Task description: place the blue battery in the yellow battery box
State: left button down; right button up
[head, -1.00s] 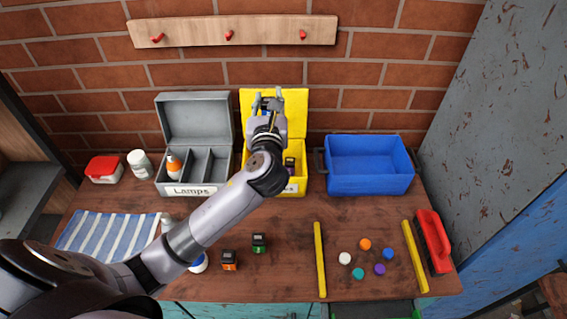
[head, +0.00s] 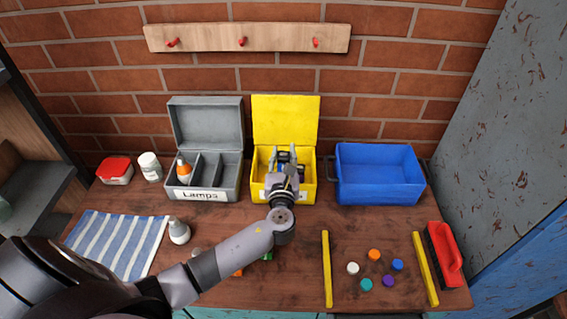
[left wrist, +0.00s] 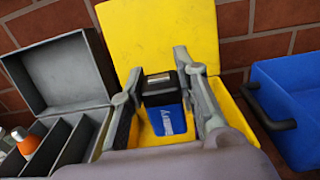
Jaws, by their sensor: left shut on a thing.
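The yellow battery box (head: 286,115) stands open against the brick wall, between a grey box and a blue bin. Its raised lid also shows in the left wrist view (left wrist: 160,35). My left gripper (head: 285,152) reaches into the box opening from the front. In the left wrist view its fingers (left wrist: 158,95) are shut on the blue battery (left wrist: 169,120), which has a black top and a blue body with a white mark. I cannot tell whether the battery touches the box floor. My right gripper is not in view.
The grey "Lamps" box (head: 205,120) holds an orange-tipped bulb (head: 184,171). The blue bin (head: 380,175) stands to the right. Orange (head: 238,272) and green (head: 267,256) items lie partly hidden by my arm. Yellow strips (head: 327,270), several coloured discs and a red brush (head: 444,250) occupy the right.

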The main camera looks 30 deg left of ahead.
aim_at(283, 165)
pick_arm(q)
notch_tip(283, 165, down, 3)
jog(key=shift+r, duration=0.1)
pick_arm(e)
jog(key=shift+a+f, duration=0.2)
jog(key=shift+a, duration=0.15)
pick_arm(q)
jog(key=shift+f+b, duration=0.55)
jog(key=shift+f, duration=0.05)
jog(key=c, duration=1.2)
grip_release()
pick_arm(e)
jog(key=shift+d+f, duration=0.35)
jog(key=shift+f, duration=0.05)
